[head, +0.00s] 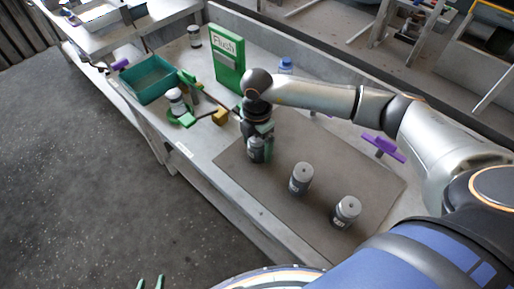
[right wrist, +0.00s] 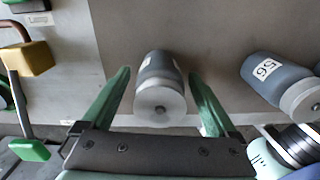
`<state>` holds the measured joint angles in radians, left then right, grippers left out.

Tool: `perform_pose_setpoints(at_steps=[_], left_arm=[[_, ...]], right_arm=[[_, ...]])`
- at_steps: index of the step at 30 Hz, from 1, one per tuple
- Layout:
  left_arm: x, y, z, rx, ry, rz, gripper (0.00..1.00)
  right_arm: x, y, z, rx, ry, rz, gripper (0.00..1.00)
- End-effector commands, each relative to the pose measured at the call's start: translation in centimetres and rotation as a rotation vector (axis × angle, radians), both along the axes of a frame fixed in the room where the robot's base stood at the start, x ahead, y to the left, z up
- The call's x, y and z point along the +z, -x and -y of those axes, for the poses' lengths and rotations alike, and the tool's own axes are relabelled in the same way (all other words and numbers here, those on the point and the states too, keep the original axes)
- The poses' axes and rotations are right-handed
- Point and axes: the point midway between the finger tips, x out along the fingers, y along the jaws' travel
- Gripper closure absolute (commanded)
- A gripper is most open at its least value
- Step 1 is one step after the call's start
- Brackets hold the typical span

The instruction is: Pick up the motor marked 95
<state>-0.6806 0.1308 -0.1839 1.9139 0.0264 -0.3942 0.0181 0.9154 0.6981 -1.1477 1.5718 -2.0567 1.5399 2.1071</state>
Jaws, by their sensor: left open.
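Three grey motors with pale ends stand on the brown mat (head: 330,190): one at my right gripper (head: 262,150), a middle motor (head: 301,179) and a right motor (head: 346,212). In the right wrist view, my right gripper (right wrist: 160,105) is open, its green fingers on either side of a motor (right wrist: 160,88), with gaps visible. No number is readable on that motor. The motor to its right (right wrist: 275,82) has a label reading 56, or 95 if upside down. My left gripper (head: 150,283) is open and empty at the bottom edge of the head view, over the floor.
A low wall runs along the table's back. The mat's front left is clear.

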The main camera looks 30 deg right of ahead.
Motion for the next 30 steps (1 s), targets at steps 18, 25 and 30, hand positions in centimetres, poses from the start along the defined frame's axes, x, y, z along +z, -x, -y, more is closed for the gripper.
perform_pose_setpoints(at_steps=[18, 25, 30], left_arm=[[0.04, -0.09, -0.01, -0.001, 0.000, 0.002, 0.50], [0.05, -0.11, 0.00, -0.001, 0.000, 0.002, 0.50], [0.07, -0.11, 0.00, -0.001, 0.000, 0.002, 0.50]], right_arm=[[0.06, 0.00, 0.01, 0.000, 0.000, 0.000, 0.78], [0.07, 0.00, 0.02, 0.000, 0.000, 0.000, 1.00], [0.16, -0.07, 0.00, 0.000, 0.000, 0.002, 1.00]])
